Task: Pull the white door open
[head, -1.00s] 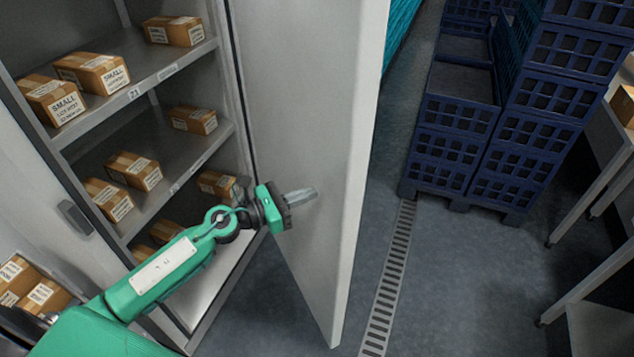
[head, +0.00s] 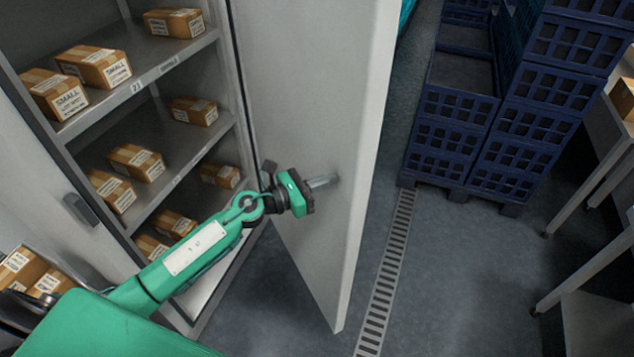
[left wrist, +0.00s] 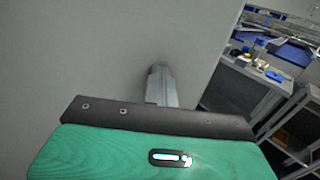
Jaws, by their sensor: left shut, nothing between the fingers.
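The white door (head: 305,95) stands open at the right side of a grey cabinet, its inner face toward me. My left gripper (head: 325,181) is shut and empty, with its fingertips at or very near the door's inner face. In the left wrist view the shut fingers (left wrist: 160,85) point at the pale door panel (left wrist: 80,60); I cannot tell for sure whether they touch it. My right gripper is not in view.
Cabinet shelves (head: 150,85) hold small brown boxes. A second door panel with a dark handle (head: 80,209) is at the left. Blue crates (head: 455,105) are stacked beyond the white door. Tables stand at the right. The floor around the drain grate (head: 385,275) is clear.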

